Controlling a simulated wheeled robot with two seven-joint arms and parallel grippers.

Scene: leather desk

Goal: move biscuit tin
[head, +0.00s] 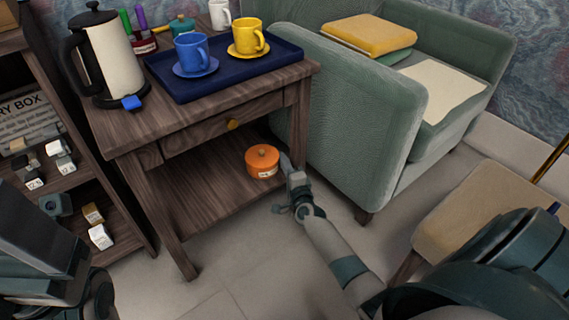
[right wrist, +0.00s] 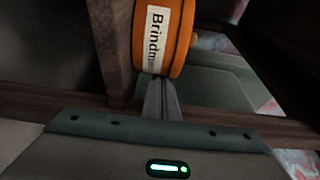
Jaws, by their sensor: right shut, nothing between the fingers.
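The biscuit tin looks to be the round orange tin (head: 262,161) with a knob on its lid. It sits on the lower shelf (head: 205,205) of the wooden side table, near the right end. In the right wrist view the tin (right wrist: 179,40) shows a white label with letters starting "Brindm". My right gripper (head: 286,164) is at the tin's right side, by the table's right leg. Its fingers (right wrist: 161,97) are shut together with nothing between them, their tips close to the tin's edge. I cannot tell whether they touch it. My left gripper is not seen.
The tabletop holds a dark blue tray (head: 222,78) with blue and yellow cups and a white-and-black kettle (head: 108,55). A green armchair (head: 340,120) stands close on the right. A shelf unit with small boxes (head: 100,236) is at left. The shelf left of the tin is clear.

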